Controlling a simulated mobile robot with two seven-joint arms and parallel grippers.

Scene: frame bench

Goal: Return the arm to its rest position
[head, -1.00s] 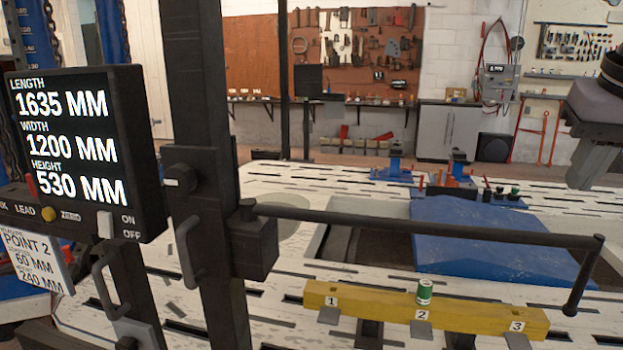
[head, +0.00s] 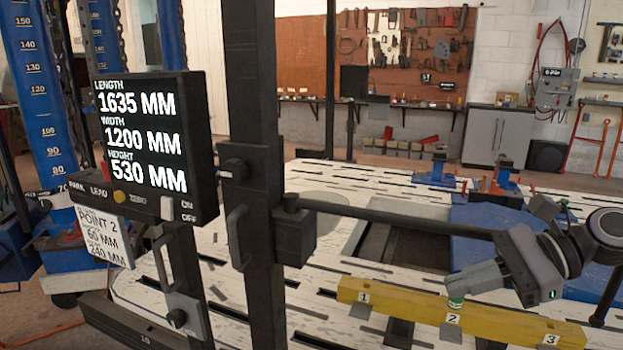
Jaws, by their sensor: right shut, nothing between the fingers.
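My right gripper (head: 452,286) reaches in from the right edge, its grey body tilted down and its fingers pointing left. It is shut and empty. In the picture its fingertips lie just above a small green and white can (head: 456,302); I cannot tell whether they touch it. The can is on a yellow beam (head: 400,302) marked 1, 2 and 3, at mark 2, and is partly covered by the gripper. My left gripper is not in view.
A black post (head: 253,150) carries a horizontal rod (head: 400,217) that passes behind my right gripper. A display (head: 150,140) reading 1635, 1200 and 530 MM stands at left. A blue panel (head: 490,218) lies on the white slotted bench (head: 230,260).

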